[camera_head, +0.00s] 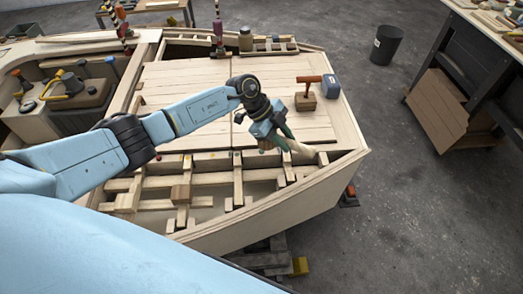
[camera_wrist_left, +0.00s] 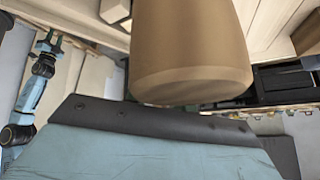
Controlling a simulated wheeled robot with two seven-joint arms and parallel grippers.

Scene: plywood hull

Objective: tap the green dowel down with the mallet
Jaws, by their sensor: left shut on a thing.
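My left gripper (camera_head: 277,137) is over the hull's near right part, where the deck boards end and the open frames begin. It is shut on a tool that I take for the mallet (camera_head: 298,147); its pale wooden end points down and right. In the left wrist view the mallet (camera_wrist_left: 190,55) is a large brown tapered cylinder that hides much of the scene. I cannot make out the green dowel for certain. My right arm shows small at the left of the wrist view, with its gripper (camera_wrist_left: 50,38) too small to read.
On the deck stand a wooden block (camera_head: 305,103) with an orange-brown T-shaped piece and a blue box (camera_head: 332,87). Open frames and loose blocks (camera_head: 180,192) fill the near hull. A dark bin (camera_head: 386,45) and a workbench (camera_head: 490,40) stand right. The floor between is clear.

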